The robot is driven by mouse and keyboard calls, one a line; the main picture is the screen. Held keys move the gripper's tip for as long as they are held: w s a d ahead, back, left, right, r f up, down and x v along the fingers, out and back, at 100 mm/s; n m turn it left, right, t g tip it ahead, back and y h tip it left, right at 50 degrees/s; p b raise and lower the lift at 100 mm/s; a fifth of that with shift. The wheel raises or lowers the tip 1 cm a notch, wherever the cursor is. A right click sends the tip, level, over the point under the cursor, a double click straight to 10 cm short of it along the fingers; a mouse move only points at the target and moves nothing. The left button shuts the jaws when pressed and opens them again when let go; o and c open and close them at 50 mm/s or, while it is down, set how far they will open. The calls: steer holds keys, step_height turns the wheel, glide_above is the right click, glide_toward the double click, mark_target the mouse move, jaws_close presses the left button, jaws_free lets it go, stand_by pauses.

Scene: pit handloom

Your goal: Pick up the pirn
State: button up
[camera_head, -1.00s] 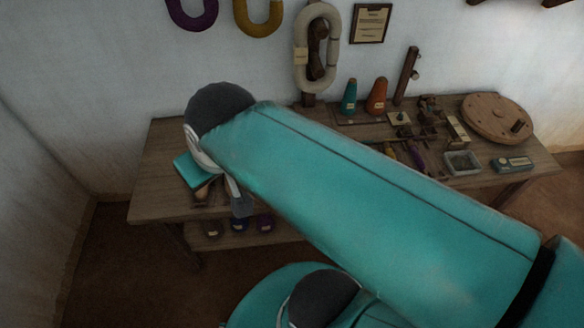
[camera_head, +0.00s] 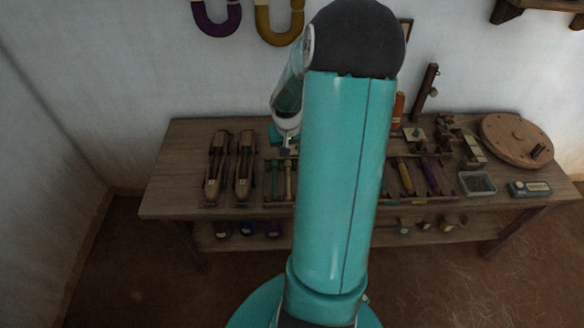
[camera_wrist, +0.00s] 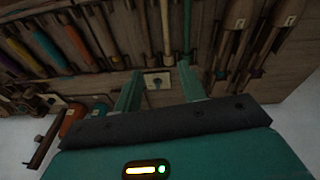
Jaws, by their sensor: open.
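Several slim spindle-shaped pieces that look like pirns lie on the bench; which one is meant I cannot tell. In the head view a yellow one (camera_head: 405,178) and a purple one (camera_head: 430,178) lie right of my arm, and thin rods (camera_head: 289,180) lie in a rack left of it. In the wrist view a teal one (camera_wrist: 47,47), an orange one (camera_wrist: 78,45) and slim pale rods (camera_wrist: 166,28) show in a row. My gripper (camera_head: 287,142) hangs above the bench's back part. In the wrist view its two fingers (camera_wrist: 158,74) are apart, with nothing held between them.
Two wooden shuttles (camera_head: 215,170) (camera_head: 243,170) lie at the bench's left. A small pale plate with a dark ring (camera_wrist: 158,81) shows beyond my fingers. A round wooden disc (camera_head: 516,141) and grey tray (camera_head: 478,183) stand at the right. My arm hides the bench's middle.

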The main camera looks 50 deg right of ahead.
steer(key=shift+m+y, duration=0.3)
steer(key=shift+m, duration=0.3)
steer(key=d+f, duration=0.1)
steer(key=f, duration=0.3)
steer(key=s+d+f, duration=0.1)
steer(key=d+f, duration=0.1)
steer(key=f, duration=0.2)
steer(key=d+f, duration=0.1)
steer(key=f, duration=0.3)
steer(key=shift+s+d+f, duration=0.2)
steer(key=shift+d+f, duration=0.2)
steer(key=shift+w+d+f, duration=0.1)
steer(key=shift+d+f, duration=0.05)
steer(key=shift+f, duration=0.8)
steer(key=shift+w+d+f, duration=0.1)
steer(key=shift+f, duration=0.85)
steer(key=shift+w+d+f, duration=0.1)
steer(key=shift+d+f, duration=0.05)
steer(key=shift+f, duration=0.8)
jaws_close()
